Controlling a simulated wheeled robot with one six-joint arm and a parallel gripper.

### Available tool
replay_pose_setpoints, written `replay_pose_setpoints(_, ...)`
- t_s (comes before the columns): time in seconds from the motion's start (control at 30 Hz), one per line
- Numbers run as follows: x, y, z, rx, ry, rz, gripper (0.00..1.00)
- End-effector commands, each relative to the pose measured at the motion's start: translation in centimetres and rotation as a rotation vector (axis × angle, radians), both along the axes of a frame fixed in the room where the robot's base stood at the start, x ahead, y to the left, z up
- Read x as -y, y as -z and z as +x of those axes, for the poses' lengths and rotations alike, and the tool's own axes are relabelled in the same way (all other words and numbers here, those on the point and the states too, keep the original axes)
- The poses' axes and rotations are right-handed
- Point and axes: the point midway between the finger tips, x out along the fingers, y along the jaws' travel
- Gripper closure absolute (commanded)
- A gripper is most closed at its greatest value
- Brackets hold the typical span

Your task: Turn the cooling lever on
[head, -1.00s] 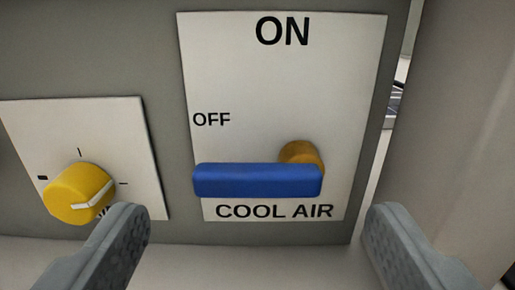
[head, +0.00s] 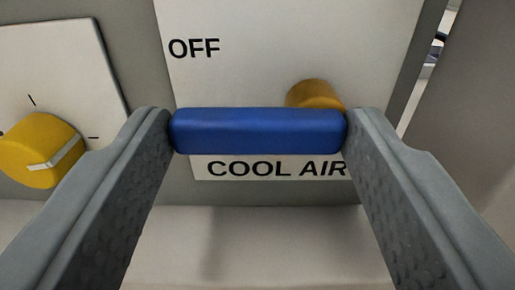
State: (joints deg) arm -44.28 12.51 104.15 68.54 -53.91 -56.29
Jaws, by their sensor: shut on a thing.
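The blue cooling lever (head: 240,131) lies level across the white COOL AIR plate (head: 300,60), with its handle pointing left toward the OFF side. Its yellow pivot (head: 315,95) shows behind the handle's right end. My gripper (head: 258,132) is shut on the lever, with one grey finger against its left end and the other against its right end. The OFF label (head: 194,48) is above the lever's left part. The ON label is out of view now.
A yellow knob (head: 38,150) on its own white plate (head: 70,75) is at the left, close to my left finger. A grey wall or post (head: 470,130) stands at the right. A pale ledge (head: 260,240) lies below the panel.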

Motion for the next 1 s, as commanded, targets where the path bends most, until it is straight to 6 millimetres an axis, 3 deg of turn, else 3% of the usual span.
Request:
replay_pose_setpoints(0.47, 0.0, -0.4, 0.0, 0.011, -0.001, 0.139, 0.65)
replay_pose_setpoints(1.0, 0.6, -1.5, 0.0, 0.051, 0.0, 0.63, 0.65)
